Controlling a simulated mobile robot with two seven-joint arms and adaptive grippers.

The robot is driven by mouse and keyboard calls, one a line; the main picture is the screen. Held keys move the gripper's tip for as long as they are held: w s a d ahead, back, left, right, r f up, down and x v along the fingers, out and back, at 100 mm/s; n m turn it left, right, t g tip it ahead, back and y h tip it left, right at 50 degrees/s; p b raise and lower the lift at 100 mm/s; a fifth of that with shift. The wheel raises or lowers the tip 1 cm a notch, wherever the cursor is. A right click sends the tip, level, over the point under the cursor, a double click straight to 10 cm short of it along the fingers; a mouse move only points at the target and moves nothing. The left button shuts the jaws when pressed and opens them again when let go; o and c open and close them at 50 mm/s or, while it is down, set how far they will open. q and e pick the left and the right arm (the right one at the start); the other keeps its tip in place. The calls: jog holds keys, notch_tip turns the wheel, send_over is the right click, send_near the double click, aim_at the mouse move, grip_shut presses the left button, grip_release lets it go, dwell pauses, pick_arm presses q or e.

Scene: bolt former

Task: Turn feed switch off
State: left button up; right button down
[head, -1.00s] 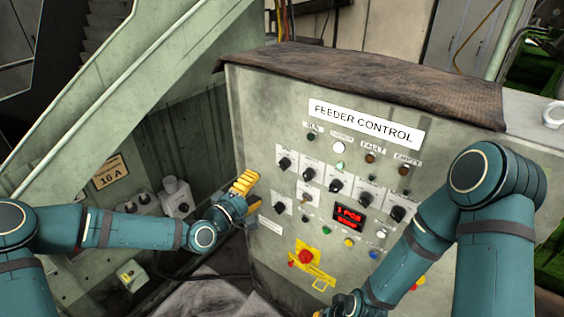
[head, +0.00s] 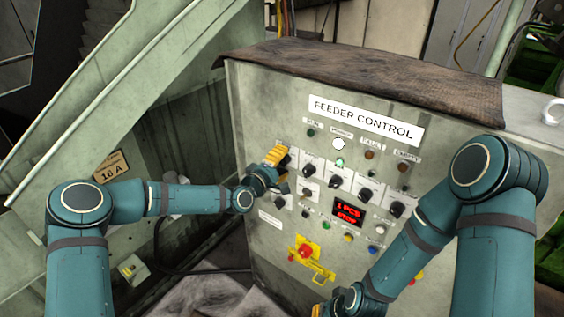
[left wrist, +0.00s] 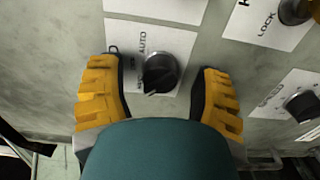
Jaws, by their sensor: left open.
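A black rotary switch (left wrist: 160,72) sits on a white label plate in the left wrist view, between the two yellow fingers of my left gripper (left wrist: 158,98). The plate reads "AUTO", and a title ending in "D" is partly hidden by a finger. My left gripper is open, with a finger on each side of the switch; contact cannot be seen. In the head view my left gripper (head: 277,158) is at the upper-left switch of the feeder control panel (head: 258,130). My right gripper (head: 319,309) is low at the bottom, mostly hidden by its arm.
A key switch (left wrist: 298,10) marked "LOCK" and another black knob (left wrist: 302,106) are close by. The panel also holds several knobs, lamps, a red display (head: 349,214) and a red emergency button (head: 305,251). A dark cloth (head: 370,80) lies on top.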

pick_arm(q)
grip_shut()
jog(key=shift+b, duration=0.4)
jog(key=m+b, duration=0.6)
jog(key=b, duration=0.3)
jog(key=shift+f+m, duration=0.15)
jog(key=shift+m, duration=0.25)
jog(key=shift+m+b, duration=1.1)
jog(key=shift+b, duration=0.05)
pick_arm(e)
notch_tip(320, 180, down, 12)
jog(key=s, duration=0.1)
jog(key=shift+s+a+f+g, duration=0.15)
jog(key=shift+s+a+g, duration=0.1)
jog(key=shift+s+g, duration=0.1)
pick_arm(q)
jog(key=shift+r, duration=0.2)
